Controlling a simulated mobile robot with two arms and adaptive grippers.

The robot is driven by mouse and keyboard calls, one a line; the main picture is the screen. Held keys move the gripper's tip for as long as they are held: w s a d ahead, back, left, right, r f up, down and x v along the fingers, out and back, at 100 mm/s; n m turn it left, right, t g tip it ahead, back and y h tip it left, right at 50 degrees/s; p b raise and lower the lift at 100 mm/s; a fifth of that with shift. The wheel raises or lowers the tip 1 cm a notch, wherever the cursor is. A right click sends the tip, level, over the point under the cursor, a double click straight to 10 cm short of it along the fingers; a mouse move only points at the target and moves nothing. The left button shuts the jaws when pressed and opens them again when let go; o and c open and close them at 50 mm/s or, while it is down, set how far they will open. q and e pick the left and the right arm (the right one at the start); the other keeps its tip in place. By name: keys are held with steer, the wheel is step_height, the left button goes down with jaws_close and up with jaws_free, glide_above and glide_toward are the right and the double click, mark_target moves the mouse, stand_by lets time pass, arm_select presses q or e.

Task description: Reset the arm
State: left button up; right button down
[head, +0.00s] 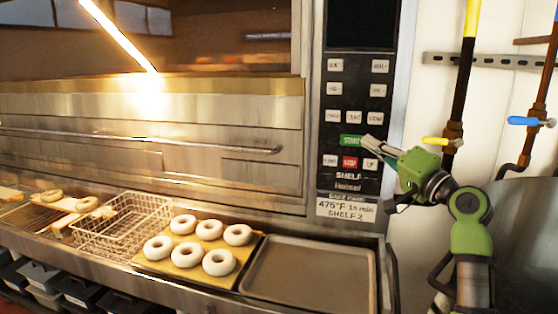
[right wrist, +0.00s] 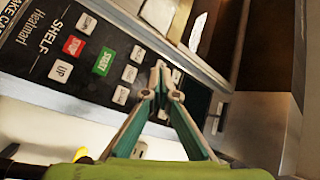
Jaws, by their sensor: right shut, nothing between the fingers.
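My right gripper (head: 369,142) is shut and empty. In the head view its fingertips are close to the right side of the green START button (head: 351,141) on the black oven control panel (head: 345,105). I cannot tell if they touch the panel. The right arm (head: 468,235) is bent and stands at the right side of the head view. My left gripper is not in view.
Several pale bagels lie on a yellow board (head: 152,264). An empty metal tray (head: 310,275) is to its right and a wire basket (head: 125,225) to its left. The oven handle (head: 200,147) runs across the front. Pipes with a yellow valve (head: 435,141) and blue valve (head: 522,121) line the right wall.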

steer(key=s+a+f+n+g+h, duration=0.1)
steer(key=s+a+f+g, duration=0.15)
steer(key=f, duration=0.75)
steer(key=s+a+f+n+g+h, duration=0.15)
steer(key=s+f, duration=0.25)
steer(key=f, duration=0.7)
steer(key=s+a+f+n+g+h, duration=0.15)
steer(key=s+f, duration=0.25)
steer(key=f, duration=0.6)
steer(key=s+d+f+n+g+h, duration=0.1)
steer(key=s+f+g+h, duration=0.15)
steer(key=s+f, duration=0.85)
steer(key=s+d+f+n+g+h, duration=0.15)
steer(key=s+f+g, duration=0.4)
steer(key=s, duration=0.85)
steer(key=s+d+f+n+h, duration=0.1)
steer(key=s+f, duration=0.3)
steer(key=s, duration=0.8)
step_height(320, 180, down, 24)
steer(key=g, duration=0.2)
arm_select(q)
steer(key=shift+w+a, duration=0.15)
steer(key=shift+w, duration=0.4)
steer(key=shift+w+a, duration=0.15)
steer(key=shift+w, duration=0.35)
arm_select(e)
steer(key=s+d+f+g, duration=0.1)
steer(key=s+d+f, duration=0.2)
steer(key=s+f, duration=1.5)
steer(key=shift+n, duration=0.35)
